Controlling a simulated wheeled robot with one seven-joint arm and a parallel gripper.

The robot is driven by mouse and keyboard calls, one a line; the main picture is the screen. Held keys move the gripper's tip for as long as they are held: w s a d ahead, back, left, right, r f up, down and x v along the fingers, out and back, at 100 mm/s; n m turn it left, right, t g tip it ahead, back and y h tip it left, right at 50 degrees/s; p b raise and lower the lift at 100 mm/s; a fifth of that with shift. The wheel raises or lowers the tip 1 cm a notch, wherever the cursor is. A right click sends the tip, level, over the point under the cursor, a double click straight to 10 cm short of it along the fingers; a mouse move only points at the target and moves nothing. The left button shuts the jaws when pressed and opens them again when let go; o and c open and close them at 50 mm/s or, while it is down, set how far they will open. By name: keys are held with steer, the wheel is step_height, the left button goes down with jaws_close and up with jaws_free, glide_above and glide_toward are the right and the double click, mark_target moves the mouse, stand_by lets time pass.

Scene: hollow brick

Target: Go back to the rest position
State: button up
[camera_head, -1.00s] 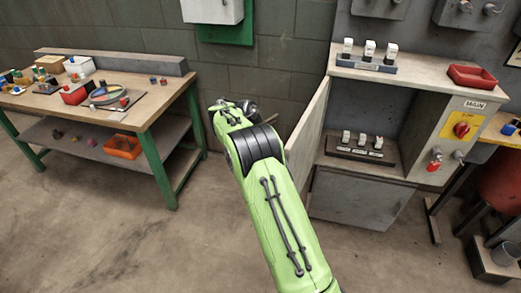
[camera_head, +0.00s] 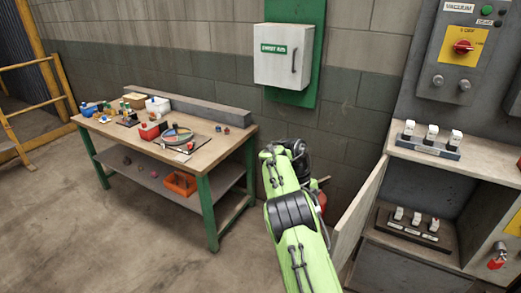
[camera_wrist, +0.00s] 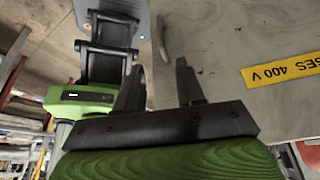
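My green arm reaches up from the bottom of the head view, in front of the wall between the workbench (camera_head: 222,150) and the open cabinet (camera_head: 455,185). Its far end is dark and the fingers cannot be made out there. In the wrist view my gripper (camera_wrist: 158,68) shows two dark fingers standing apart, with nothing seen held between them. Behind them are a green and dark part of my own arm and a grey panel (camera_wrist: 235,45) with a yellow label (camera_wrist: 285,70).
The cabinet's opened door (camera_head: 357,215) stands close to the right of my arm. A red object (camera_head: 322,198) is partly hidden behind the arm. A white wall box (camera_head: 283,55) hangs above. Open floor (camera_head: 130,240) lies at the left, before a yellow railing (camera_head: 35,110).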

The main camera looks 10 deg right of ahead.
steer(key=s+a+r+n+t, duration=0.1)
steer(key=s+r+n+t, duration=0.4)
steer(key=s+r+n, duration=1)
steer(key=s+a+f+n+t+y, duration=0.1)
steer(key=s+a+n+t, duration=0.3)
steer(key=s+a+n, duration=0.4)
steer(key=s+n+y, duration=0.1)
steer(key=s+n, duration=0.5)
steer(key=n, duration=0.1)
steer(key=shift+s+a+f+t, duration=0.2)
steer(key=shift+s+f+t, duration=0.05)
steer(key=shift+f+t, duration=0.1)
